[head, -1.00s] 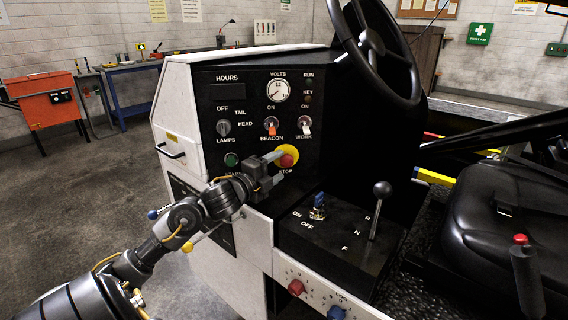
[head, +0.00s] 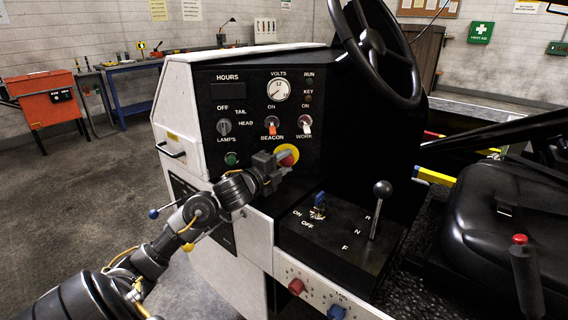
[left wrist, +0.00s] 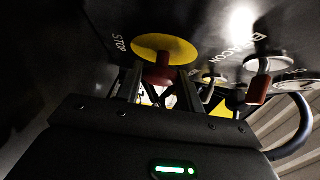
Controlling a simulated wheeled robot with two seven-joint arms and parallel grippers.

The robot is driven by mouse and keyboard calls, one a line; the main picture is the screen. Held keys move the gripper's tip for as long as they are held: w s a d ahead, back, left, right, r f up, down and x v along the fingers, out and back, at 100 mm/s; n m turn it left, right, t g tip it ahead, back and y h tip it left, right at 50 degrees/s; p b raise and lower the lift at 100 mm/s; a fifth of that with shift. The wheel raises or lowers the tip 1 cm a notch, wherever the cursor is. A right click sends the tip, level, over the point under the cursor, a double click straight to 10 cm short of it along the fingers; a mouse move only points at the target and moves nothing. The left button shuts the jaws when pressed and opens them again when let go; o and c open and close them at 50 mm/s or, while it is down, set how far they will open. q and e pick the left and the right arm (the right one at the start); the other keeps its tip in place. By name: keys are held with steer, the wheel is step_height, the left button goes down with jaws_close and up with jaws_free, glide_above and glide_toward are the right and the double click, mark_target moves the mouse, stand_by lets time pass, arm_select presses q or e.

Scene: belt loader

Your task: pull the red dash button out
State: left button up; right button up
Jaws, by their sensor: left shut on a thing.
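The red dash button (head: 288,156) sits in front of a round yellow plate (head: 291,149) low on the black dash panel. In the left wrist view the red button (left wrist: 163,73) stands out from the yellow plate (left wrist: 165,46) beside the word STOP. My left gripper (head: 283,161) is at the button, its fingers shut on it. In the left wrist view my left gripper's fingers (left wrist: 160,88) are on either side of the button, and its lower part is hidden between them. My right gripper is not in view.
A green button (head: 232,158) is left of the stop button; orange beacon (head: 272,127) and white work (head: 304,123) switches are above. The steering wheel (head: 385,50) is above.

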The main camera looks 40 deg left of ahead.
arm_select(q)
jaws_close()
steer(key=shift+s+d, duration=0.15)
steer(key=shift+d, duration=0.2)
steer(key=shift+s+d+f, duration=0.1)
steer(key=shift+s+d, duration=0.2)
steer(key=shift+s, duration=0.2)
steer(key=o, duration=0.7)
jaws_free()
steer(key=shift+c, duration=0.2)
steer(key=o, duration=0.5)
steer(key=shift+c, duration=0.2)
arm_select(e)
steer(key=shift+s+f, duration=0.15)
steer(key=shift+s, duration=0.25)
